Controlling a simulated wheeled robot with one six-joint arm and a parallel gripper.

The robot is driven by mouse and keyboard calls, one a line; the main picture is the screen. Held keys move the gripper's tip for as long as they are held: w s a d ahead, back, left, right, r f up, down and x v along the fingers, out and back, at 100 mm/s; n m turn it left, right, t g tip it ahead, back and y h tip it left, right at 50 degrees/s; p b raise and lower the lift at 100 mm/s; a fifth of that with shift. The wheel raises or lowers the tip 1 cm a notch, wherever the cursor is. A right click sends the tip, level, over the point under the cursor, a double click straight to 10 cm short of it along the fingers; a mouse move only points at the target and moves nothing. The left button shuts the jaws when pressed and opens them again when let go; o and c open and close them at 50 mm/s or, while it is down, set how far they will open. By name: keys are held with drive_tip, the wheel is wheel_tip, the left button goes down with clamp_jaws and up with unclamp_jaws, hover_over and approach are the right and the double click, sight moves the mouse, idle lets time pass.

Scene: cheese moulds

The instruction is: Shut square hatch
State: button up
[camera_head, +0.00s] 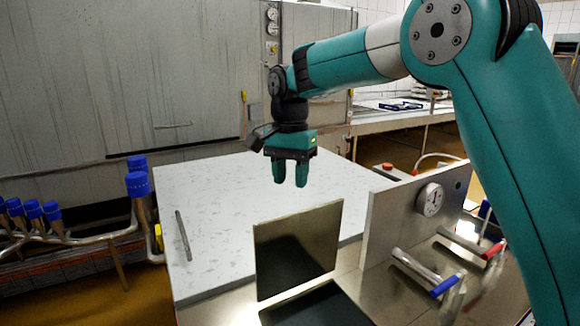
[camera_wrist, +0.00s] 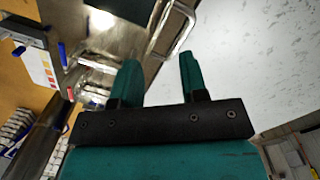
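The square hatch lid (camera_head: 297,250) is a metal plate standing upright, so the hatch is open. It rises beside a dark opening (camera_head: 315,307) in the steel top, cut off by the lower edge of the head view. My gripper (camera_head: 290,180) is above the pale worktop, behind and higher than the lid, and apart from it. Its two teal fingers point down with a gap between them; the wrist view also shows my gripper (camera_wrist: 157,78) open and empty. I cannot clearly identify the lid in the wrist view.
An upright metal panel with a round dial (camera_head: 430,199) stands right of the lid. Pipe valves with a blue handle (camera_head: 447,285) and a red handle (camera_head: 493,251) are in front of it. A thin rod (camera_head: 183,235) lies on the pale worktop (camera_head: 220,210), which is otherwise largely clear.

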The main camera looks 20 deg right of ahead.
drive_tip(key=w+d+r+m+p, duration=0.1)
drive_tip(key=w+r+m+p, duration=0.4)
drive_tip(key=w+m, duration=0.15)
drive_tip(key=g+p, duration=0.1)
drive_tip(key=p, duration=0.2)
approach(295, 245)
drive_tip(key=shift+h, duration=0.3)
drive_tip(key=w+f, duration=0.2)
drive_tip(key=f, duration=0.1)
drive_tip(key=w+f, duration=0.1)
drive_tip(key=w, duration=0.1)
drive_tip(key=shift+d+f, duration=0.3)
drive_tip(key=shift+f, duration=0.05)
drive_tip(key=shift+c, duration=0.5)
clamp_jaws()
